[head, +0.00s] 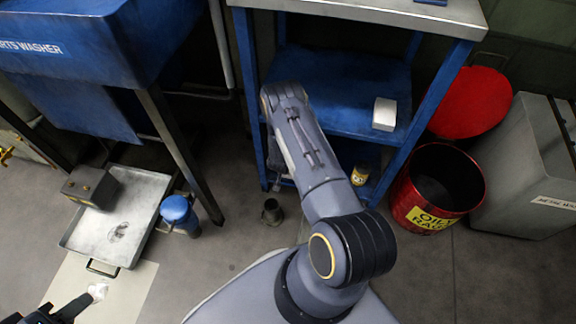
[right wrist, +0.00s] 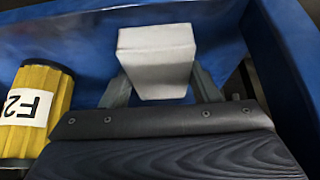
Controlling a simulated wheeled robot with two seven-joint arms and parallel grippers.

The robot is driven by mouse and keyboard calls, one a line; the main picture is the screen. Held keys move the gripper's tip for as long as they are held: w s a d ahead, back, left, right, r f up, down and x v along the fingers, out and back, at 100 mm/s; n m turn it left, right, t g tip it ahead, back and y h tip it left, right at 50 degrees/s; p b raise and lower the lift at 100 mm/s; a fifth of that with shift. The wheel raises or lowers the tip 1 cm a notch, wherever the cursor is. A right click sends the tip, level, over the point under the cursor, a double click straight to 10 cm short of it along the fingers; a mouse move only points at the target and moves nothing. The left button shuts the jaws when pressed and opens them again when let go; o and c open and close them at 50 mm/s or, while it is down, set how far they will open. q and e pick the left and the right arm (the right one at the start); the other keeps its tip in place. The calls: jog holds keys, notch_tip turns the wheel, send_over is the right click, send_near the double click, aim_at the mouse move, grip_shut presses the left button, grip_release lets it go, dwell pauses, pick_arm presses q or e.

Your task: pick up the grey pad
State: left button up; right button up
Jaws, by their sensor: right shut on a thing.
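The grey pad (right wrist: 157,62) is a pale, thick block in the right wrist view. My right gripper (right wrist: 160,86) is shut on it, with one finger at each side. The block hides the inner faces of the fingers. In the head view my right arm hides this gripper and the pad. My left gripper (head: 72,306) is at the lower left of the head view, partly cut off by the edge. Whether its jaws are open does not show. A small whitish thing (head: 98,290) lies at its tip; I cannot tell if they touch.
A yellow canister (right wrist: 36,105) stands left of the pad; blue shelf walls are close around. In the head view, a white box (head: 384,114) sits on the blue shelf (head: 330,95). A red bin (head: 437,185) stands right, a metal tray (head: 125,215) left.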

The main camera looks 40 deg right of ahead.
jog(key=shift+r+p, duration=0.45)
jog(key=shift+p, duration=0.2)
notch_tip(320, 180, up, 3)
jog(key=shift+f+p, duration=0.1)
jog(key=shift+p, duration=0.4)
jog(key=p+v, duration=0.1)
jog(key=v, duration=0.2)
jog(key=p+v, duration=0.2)
jog(key=v, duration=0.2)
jog(key=shift+s+a+f, duration=0.2)
jog(key=shift+s, duration=0.25)
jog(key=s+a+r+p, duration=0.2)
jog(key=s+a+r, duration=0.2)
jog(key=s+a, duration=0.2)
jog(key=shift+s+a, duration=0.3)
jog(key=shift+s, duration=0.25)
